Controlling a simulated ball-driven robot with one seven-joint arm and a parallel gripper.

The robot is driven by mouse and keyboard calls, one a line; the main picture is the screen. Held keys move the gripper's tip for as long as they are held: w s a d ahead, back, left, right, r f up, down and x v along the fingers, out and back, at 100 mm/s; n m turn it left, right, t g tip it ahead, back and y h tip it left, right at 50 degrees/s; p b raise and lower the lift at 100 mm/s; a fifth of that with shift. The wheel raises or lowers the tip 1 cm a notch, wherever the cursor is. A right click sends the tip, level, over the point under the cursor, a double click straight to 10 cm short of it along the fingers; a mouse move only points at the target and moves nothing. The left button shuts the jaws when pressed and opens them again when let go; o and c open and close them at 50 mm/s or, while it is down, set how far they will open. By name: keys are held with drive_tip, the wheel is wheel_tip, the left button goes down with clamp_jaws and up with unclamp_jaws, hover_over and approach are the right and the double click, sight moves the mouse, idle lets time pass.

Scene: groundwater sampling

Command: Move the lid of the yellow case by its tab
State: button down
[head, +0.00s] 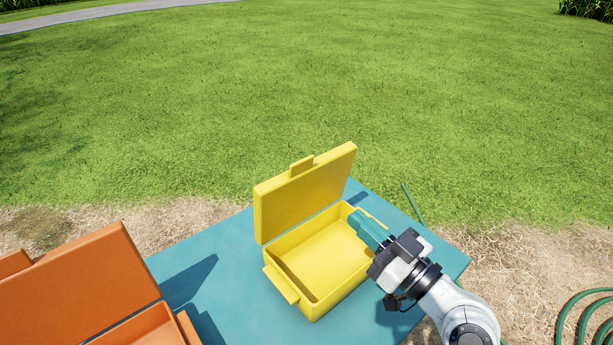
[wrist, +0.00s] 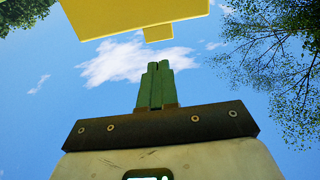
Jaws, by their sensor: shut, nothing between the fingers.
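The yellow case (head: 322,268) stands on the blue table with its lid (head: 305,195) raised upright at the back. The inside that shows looks empty. The lid's tab (head: 301,166) sticks up from its top edge. In the wrist view the lid (wrist: 130,14) crosses the top, with the tab (wrist: 158,33) hanging below its edge. My gripper (head: 357,219) has green fingers, closed together and empty, over the right rim of the case. In the wrist view the fingertips (wrist: 158,66) point up towards the tab, with sky between. Any contact with the case rim cannot be told.
An orange case (head: 75,285) with a raised lid stands at the left on the blue table (head: 235,290). A green hose (head: 575,315) lies on the ground at the right. Grass is open beyond the table.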

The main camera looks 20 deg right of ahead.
drive_tip(key=p, duration=0.5)
approach(302, 165)
drive_tip(key=x, duration=0.5)
drive_tip(key=shift+w+r, duration=0.1)
drive_tip(key=shift+r, duration=0.05)
drive_tip(key=shift+x, duration=0.8)
